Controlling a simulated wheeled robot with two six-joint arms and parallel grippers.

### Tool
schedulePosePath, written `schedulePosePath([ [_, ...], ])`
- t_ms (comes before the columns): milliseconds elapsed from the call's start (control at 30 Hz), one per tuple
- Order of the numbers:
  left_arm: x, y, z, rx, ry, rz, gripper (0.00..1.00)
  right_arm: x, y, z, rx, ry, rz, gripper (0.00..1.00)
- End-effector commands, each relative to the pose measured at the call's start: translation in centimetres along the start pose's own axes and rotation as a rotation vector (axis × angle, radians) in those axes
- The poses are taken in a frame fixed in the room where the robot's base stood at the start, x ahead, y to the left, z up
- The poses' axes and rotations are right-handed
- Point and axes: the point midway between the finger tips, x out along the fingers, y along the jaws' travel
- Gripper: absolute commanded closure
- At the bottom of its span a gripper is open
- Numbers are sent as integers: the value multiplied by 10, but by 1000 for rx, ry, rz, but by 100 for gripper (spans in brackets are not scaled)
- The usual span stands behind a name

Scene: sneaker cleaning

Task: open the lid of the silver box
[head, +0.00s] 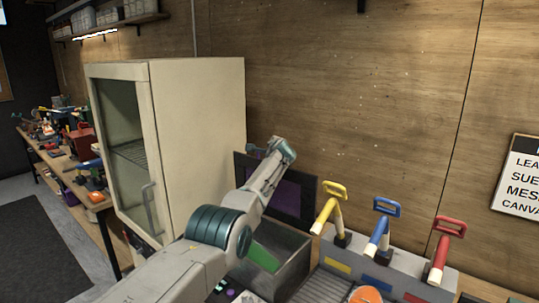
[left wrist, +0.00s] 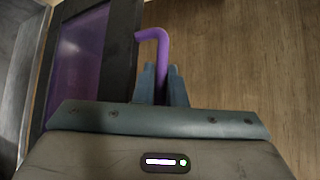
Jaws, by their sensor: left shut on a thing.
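The silver box (head: 293,268) is an open-topped grey metal box on the bench, partly behind my left arm. Its lid, a dark frame with a purple panel (head: 291,197), stands raised and roughly upright at the back of the box. The lid also shows at the left of the left wrist view (left wrist: 124,50). My left gripper (head: 284,148) is at the lid's upper edge. In the left wrist view its fingers are shut on the purple bent handle (left wrist: 160,52) beside the lid's frame. My right gripper is not in view.
A cream cabinet (head: 200,140) with a glass door stands left of the box. A grey holder (head: 340,262) with yellow, blue and red handled tools stands at the right. A green piece (head: 263,258) shows inside the box. The wooden wall (head: 370,90) is close behind.

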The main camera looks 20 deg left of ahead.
Motion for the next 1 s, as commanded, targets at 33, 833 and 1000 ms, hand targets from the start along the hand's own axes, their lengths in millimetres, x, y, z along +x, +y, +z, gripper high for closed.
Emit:
schedulePosePath([
  [33,0,0,1,-1,-1,1,100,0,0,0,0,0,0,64],
  [833,-5,1,-2,-2,-3,0,67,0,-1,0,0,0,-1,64],
  [1000,-16,0,-1,-3,-4,-1,67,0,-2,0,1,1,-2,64],
])
